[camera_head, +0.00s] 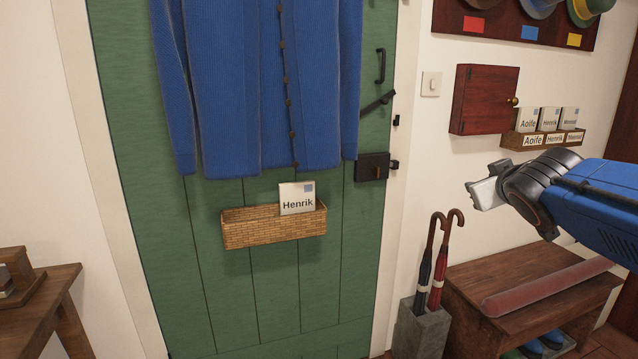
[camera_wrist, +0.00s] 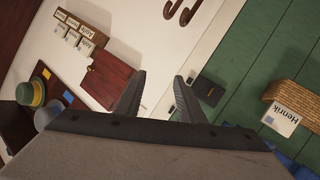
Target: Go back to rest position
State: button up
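My gripper (camera_head: 483,192) is at the right of the head view, raised in front of the white wall and above the wooden bench. In the wrist view my gripper (camera_wrist: 160,88) shows two dark fingers spread apart with nothing between them. A white letter marked Henrik (camera_head: 297,198) stands in the wicker basket (camera_head: 262,233) on the green door. The letter (camera_wrist: 284,118) and the basket (camera_wrist: 290,94) also show at the right of the wrist view, well apart from my fingers.
A red cabinet (camera_head: 484,99) and a letter rack (camera_head: 520,141) with named letters hang on the wall. A bench (camera_head: 465,289) with a red cushion and an umbrella stand (camera_head: 420,328) are below. A blue garment (camera_head: 235,90) hangs on the door (camera_head: 120,130). A wooden table (camera_head: 50,290) is at left.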

jog(key=s+a+f+m+g+y, duration=0.1)
jog(key=s+a+f+g, duration=0.2)
jog(key=s+f, duration=0.9)
jog(key=s+a+f+m+g+y, duration=0.1)
jog(key=s+a+f+g, duration=0.3)
jog(key=s+f, duration=0.9)
jog(key=shift+m+g+y, duration=0.4)
jog(key=shift+g+y, duration=0.2)
jog(key=shift+g, duration=0.5)
jog(key=shift+r, duration=0.1)
jog(key=shift+c, duration=0.3)
